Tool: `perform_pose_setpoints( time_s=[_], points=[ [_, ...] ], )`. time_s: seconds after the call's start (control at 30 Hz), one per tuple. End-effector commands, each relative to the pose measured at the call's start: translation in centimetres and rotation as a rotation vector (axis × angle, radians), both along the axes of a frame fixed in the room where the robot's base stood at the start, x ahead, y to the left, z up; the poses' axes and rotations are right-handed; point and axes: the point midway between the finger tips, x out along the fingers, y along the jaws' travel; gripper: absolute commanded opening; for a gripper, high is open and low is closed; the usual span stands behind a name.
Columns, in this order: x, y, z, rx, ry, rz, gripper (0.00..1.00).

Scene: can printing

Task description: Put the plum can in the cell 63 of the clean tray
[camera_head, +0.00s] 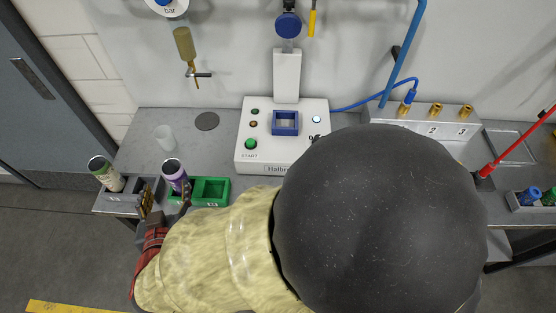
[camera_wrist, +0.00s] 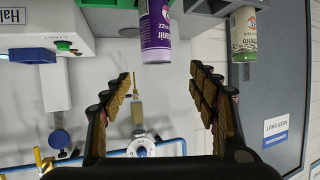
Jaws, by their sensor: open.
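The plum can (camera_head: 174,171), purple with a white upper band, stands at the left end of the green tray (camera_head: 222,199); its base is partly hidden by a finger. In the wrist view, which is upside down, the purple can (camera_wrist: 155,32) is just beyond my fingertips, roughly between them and apart from both. My gripper (camera_head: 166,198) is open and empty in front of the can; its spread fingers also show in the wrist view (camera_wrist: 163,77). The green tray's right-hand cell looks empty. I cannot read the tray's label.
A green can (camera_head: 107,176) stands in a grey tray (camera_head: 147,185) at the left. A clear cup (camera_head: 165,137) and a dark disc (camera_head: 207,121) are behind. The white machine (camera_head: 246,167) with a blue holder (camera_head: 285,123) stands right of them. My arm hides the front middle.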

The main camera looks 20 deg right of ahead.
Motion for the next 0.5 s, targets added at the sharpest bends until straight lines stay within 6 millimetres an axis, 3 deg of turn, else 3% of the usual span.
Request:
perform_pose_setpoints(
  time_s=[0.27, 0.37, 0.5],
  points=[
    [5.6, 0.4, 6.2, 0.264, 0.078, 0.181, 0.60],
    [6.4, -0.9, 9.0, 0.325, 0.115, 0.267, 0.60],
    [5.9, -4.2, 12.0, 0.341, 0.179, 0.362, 0.60]
  ],
)
